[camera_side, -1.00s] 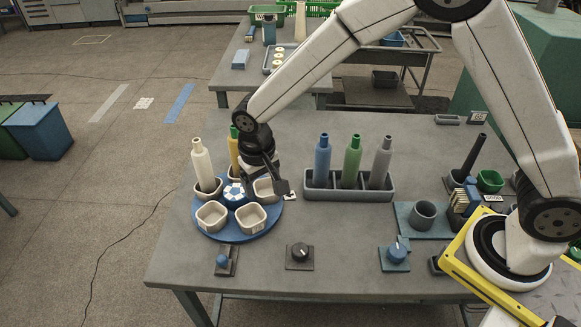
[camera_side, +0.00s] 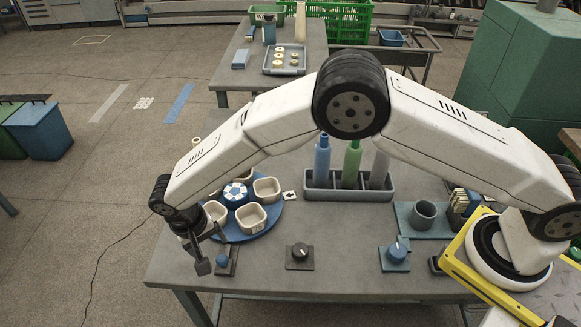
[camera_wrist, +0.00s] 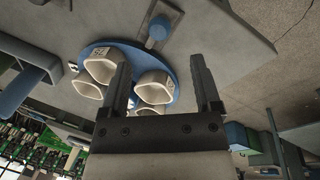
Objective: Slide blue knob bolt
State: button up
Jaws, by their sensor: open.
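The blue knob (camera_side: 222,260) of the bolt sits on a dark plate (camera_side: 232,252) at the table's front left edge. In the wrist view the blue knob (camera_wrist: 158,29) shows near the top, beyond my fingertips, with its grey plate behind it. My gripper (camera_side: 210,249) is open and empty. In the side view it hangs just left of the knob, tilted downward, apart from it as far as I can tell. In the wrist view the two fingers of my gripper (camera_wrist: 160,64) stand wide apart, with the knob roughly in line between them.
A blue turntable (camera_side: 270,222) with cream cups lies just behind the knob. A black dial (camera_side: 299,251) and a blue rotary knob (camera_side: 397,252) sit farther right along the front edge. Blue, green and grey bottles stand in a grey rack (camera_side: 322,192).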

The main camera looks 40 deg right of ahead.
aim_at(220, 258)
jog(key=shift+s+d+f, duration=0.1)
jog(key=shift+d+f, duration=0.15)
jog(key=shift+f, duration=1)
jog(key=shift+d+f, duration=0.25)
jog(key=shift+f, duration=1.05)
jog(key=shift+s+d+f, duration=0.1)
jog(key=shift+d+f, duration=0.15)
jog(key=shift+f, duration=1)
grip_shut()
